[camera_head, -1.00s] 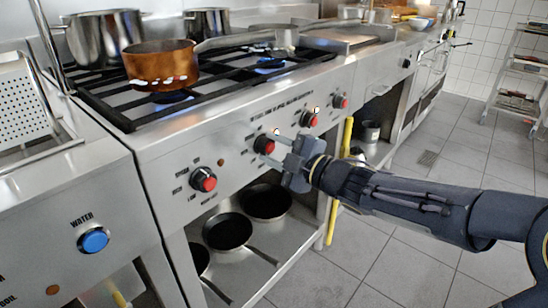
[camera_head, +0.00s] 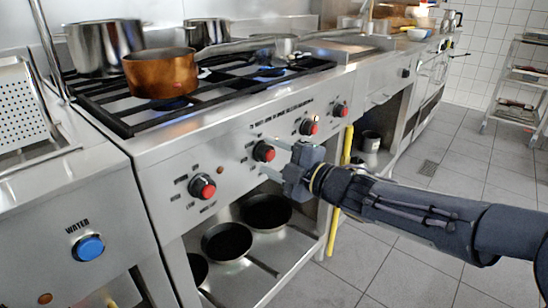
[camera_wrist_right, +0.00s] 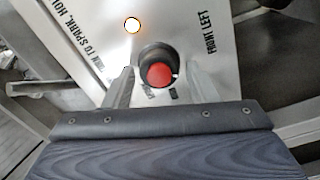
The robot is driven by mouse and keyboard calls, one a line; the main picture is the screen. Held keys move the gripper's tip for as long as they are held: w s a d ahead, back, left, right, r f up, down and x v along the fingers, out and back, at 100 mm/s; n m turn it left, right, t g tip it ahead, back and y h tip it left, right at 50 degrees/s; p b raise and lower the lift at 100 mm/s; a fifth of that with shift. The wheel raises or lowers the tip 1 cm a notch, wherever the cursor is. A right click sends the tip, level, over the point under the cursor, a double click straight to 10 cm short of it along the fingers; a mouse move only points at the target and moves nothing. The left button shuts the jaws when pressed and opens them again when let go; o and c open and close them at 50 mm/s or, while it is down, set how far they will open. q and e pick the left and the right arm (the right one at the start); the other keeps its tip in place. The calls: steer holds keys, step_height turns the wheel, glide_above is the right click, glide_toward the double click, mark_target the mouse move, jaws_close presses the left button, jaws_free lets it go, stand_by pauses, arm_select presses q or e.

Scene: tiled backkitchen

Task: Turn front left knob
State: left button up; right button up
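The stove's front panel carries a row of red-capped knobs. A knob with FRONT LEFT printed beside it (camera_wrist_right: 160,74) fills the middle of the right wrist view. It appears to be the second knob from the left (camera_head: 264,151) in the head view. My right gripper (camera_wrist_right: 161,72) is open, with one finger on each side of this knob and visible gaps to it. In the head view the right gripper (camera_head: 274,158) is in front of the panel at that knob. Finger contact cannot be told. My left gripper is out of view.
A copper pot (camera_head: 160,74) stands on the front left burner, with a steel pot (camera_head: 103,48) behind. Other knobs sit left (camera_head: 202,187) and right (camera_head: 309,127). A lit indicator (camera_wrist_right: 132,25) is near the knob. Pans (camera_head: 227,242) lie on the shelf below.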

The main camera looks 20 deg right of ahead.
steer(key=shift+o, duration=0.6)
steer(key=shift+s+d+r, duration=0.1)
steer(key=shift+s+d, duration=0.1)
steer(key=shift+s, duration=0.05)
steer(key=p+v, duration=0.2)
steer(key=v, duration=0.5)
steer(key=shift+p, duration=0.35)
